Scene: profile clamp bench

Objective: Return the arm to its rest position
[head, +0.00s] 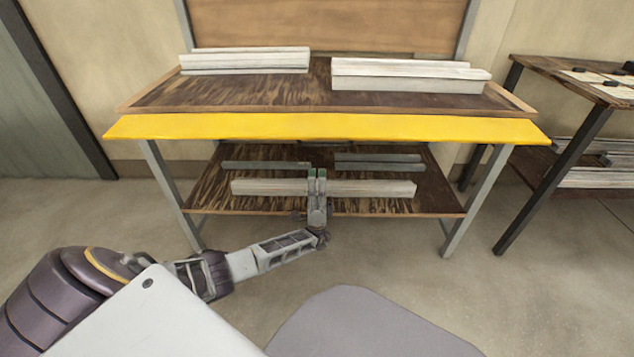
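My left arm comes in from the lower left and reaches toward the lower shelf of the bench. My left gripper (317,173) points away from me, in front of the middle of a long pale profile (375,188) on that shelf. Its two fingers stand close side by side with only a thin slit between them, and they look shut with nothing seen between them. They cover the middle of the profile; whether they touch it I cannot tell. My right gripper is not in view.
The bench top (240,93) has a yellow front edge (330,127) and carries pale profiles at left (245,61) and right (410,76). Greyish bars (265,166) lie further back on the lower shelf (440,200). A side table (540,66) stands at right. The floor ahead is clear.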

